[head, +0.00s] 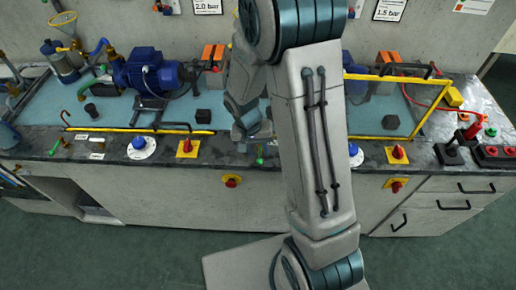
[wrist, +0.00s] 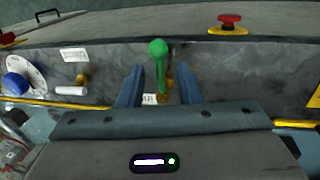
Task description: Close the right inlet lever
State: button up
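A lever with a green knob stands at the bench's front edge, just in front of my gripper. Its knob (head: 259,155) shows in the head view, and the whole lever (wrist: 159,62) shows in the wrist view on a brass fitting, beside a small white label. I cannot read that label. In the wrist view my gripper (wrist: 158,74) is open, one blue finger on each side of the lever stem, with gaps visible. In the head view my gripper (head: 240,135) is partly hidden by my arm, and the lever's base is hard to make out.
A blue dial (head: 140,147) and red-knobbed yellow switch (head: 187,147) lie left along the edge. A red button (head: 231,181) is on the bench front below. Behind are a blue pump (head: 145,72) and yellow rail (head: 160,131). A white handle (wrist: 70,90) lies left in the wrist view.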

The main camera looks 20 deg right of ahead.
grip_shut()
